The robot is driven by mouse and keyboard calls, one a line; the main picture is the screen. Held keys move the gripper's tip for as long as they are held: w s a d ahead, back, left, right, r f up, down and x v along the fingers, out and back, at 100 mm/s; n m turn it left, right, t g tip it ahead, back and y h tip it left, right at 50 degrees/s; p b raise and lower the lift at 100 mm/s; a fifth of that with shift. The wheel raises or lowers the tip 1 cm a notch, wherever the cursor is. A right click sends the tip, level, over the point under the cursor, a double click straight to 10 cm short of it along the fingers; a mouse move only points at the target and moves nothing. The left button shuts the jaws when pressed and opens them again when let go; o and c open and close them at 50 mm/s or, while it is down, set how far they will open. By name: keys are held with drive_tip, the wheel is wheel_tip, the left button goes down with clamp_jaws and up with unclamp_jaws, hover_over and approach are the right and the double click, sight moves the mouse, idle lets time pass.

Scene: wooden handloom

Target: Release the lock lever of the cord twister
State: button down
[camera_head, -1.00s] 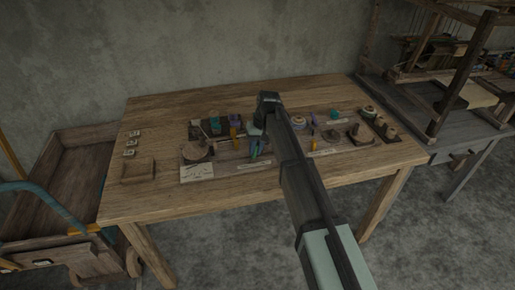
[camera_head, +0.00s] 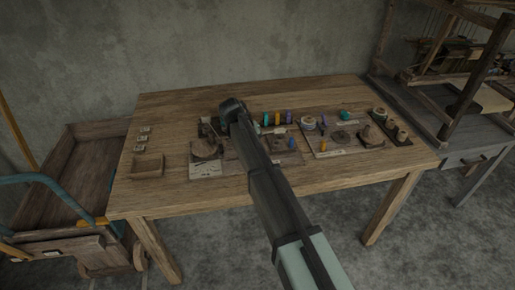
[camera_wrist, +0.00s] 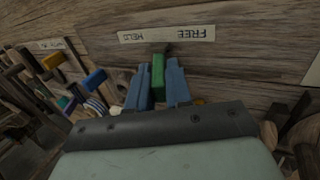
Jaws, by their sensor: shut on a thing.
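In the wrist view, the two blue fingers of my gripper (camera_wrist: 158,86) are shut on a green block-shaped handle (camera_wrist: 158,74), which appears to be the lock lever. A finger lies on each side of it. A pale label (camera_wrist: 166,34) beyond it reads upside down, with HELD at picture left and FREE at picture right. The handle stands between the two words; I cannot tell which setting it is in. In the head view, my dark arm and wrist cover the lever and the fingers. The rest of the cord twister is not clearly visible.
A wooden table (camera_head: 178,199) carries boards with several small coloured pieces, and a round wooden piece (camera_head: 205,149) left of my arm. An open wooden tray (camera_head: 147,166) lies farther left. A handloom (camera_head: 465,85) stands at the right. The table's front left is clear.

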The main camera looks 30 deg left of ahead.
drive_tip(key=shift+a, duration=0.1)
idle(0.3)
drive_tip(key=c, duration=1.1)
unclamp_jaws()
drive_tip(key=shift+r, duration=0.1)
drive_tip(key=v, duration=1.3)
drive_tip(key=shift+s+a+r, duration=0.15)
drive_tip(key=shift+s+r, duration=0.05)
drive_tip(key=shift+r, duration=0.05)
